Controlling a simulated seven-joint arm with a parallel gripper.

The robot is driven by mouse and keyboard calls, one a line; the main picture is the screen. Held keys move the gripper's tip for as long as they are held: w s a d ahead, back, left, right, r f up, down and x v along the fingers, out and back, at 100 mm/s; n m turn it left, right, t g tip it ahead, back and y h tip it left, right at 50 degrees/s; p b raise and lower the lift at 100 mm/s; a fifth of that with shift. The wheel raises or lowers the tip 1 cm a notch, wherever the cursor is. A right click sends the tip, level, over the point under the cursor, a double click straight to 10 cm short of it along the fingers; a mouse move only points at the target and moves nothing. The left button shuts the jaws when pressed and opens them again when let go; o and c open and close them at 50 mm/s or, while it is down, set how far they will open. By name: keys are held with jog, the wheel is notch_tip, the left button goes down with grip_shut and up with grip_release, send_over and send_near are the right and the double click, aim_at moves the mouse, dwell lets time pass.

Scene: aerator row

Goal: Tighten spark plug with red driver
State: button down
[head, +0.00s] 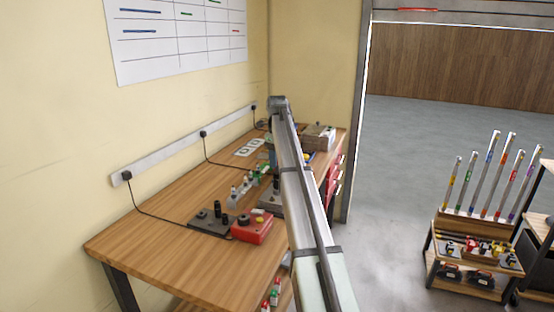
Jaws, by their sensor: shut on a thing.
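My arm reaches from the bottom of the head view over the workbench (140,248) and bends down at its far end. My gripper (275,183) is small, dark and partly hidden behind my own arm, low over a grey block (269,200). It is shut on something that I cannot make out. I cannot pick out the red driver or the spark plug for sure; my arm covers part of that spot.
Small green and white items (240,190) stand left of the arm. A wooden box (318,137) is at the far end. The bench's front left is clear.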

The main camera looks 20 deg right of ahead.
jog(key=m, duration=0.5)
jog(key=c, duration=0.5)
grip_release()
jog(key=shift+n, duration=0.3)
